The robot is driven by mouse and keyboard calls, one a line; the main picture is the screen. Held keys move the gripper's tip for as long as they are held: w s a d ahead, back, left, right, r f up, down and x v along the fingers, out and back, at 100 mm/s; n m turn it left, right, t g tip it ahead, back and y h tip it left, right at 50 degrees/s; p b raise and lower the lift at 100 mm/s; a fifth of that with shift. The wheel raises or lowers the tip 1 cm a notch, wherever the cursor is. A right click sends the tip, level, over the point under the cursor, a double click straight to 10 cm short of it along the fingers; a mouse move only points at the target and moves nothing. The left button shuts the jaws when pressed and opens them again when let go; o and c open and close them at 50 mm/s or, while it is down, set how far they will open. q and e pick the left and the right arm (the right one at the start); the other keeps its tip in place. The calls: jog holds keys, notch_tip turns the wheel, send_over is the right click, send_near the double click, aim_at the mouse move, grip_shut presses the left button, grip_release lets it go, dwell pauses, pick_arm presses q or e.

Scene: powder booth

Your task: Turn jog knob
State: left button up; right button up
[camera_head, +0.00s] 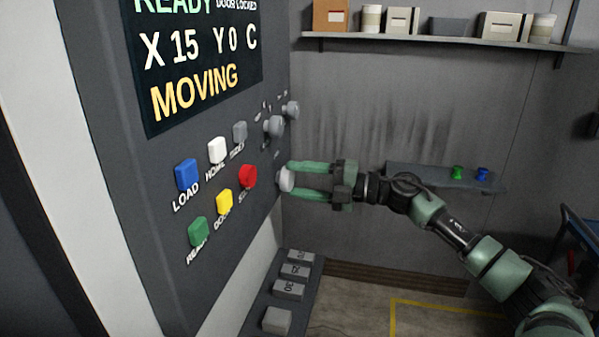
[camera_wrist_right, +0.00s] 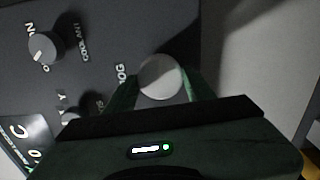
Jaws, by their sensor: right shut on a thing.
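The jog knob (camera_head: 286,180) is a pale grey round knob at the right edge of the dark control panel (camera_head: 160,180). In the right wrist view the knob (camera_wrist_right: 160,77) sits beside a label ending in "OG". My right gripper (camera_head: 292,179) comes from the right with its green fingers shut on the knob, one finger on each side. The display (camera_head: 195,60) reads "X 15", "Y 0", "C" and "MOVING", with "READY" and "DOOR LOCKED" above. My left gripper is not in view.
Two other grey knobs (camera_head: 274,126) stick out above the jog knob. Blue, white, grey, green, yellow and red buttons (camera_head: 222,201) lie to its left. Below is a ledge with grey blocks (camera_head: 289,289). A wall shelf (camera_head: 440,42) holds boxes and cups; a lower shelf (camera_head: 430,175) lies behind my arm.

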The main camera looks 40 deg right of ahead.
jog(key=m+p, duration=0.2)
jog(key=m, duration=0.1)
jog(key=shift+r+m+p, duration=0.2)
jog(key=shift+m+p, duration=0.1)
jog(key=shift+p, duration=0.05)
jog(key=shift+f+m+p, duration=0.15)
jog(key=shift+m+p, duration=0.9)
jog(key=shift+m, duration=0.35)
jog(key=o, duration=1.4)
jog(key=shift+f, duration=0.1)
jog(key=shift+c, duration=0.2)
jog(key=shift+d, duration=0.1)
jog(key=shift+s+d+f, duration=0.15)
jog(key=shift+s+d, duration=0.05)
jog(key=shift+s, duration=0.1)
jog(key=b+v, duration=0.3)
jog(key=v, duration=0.4)
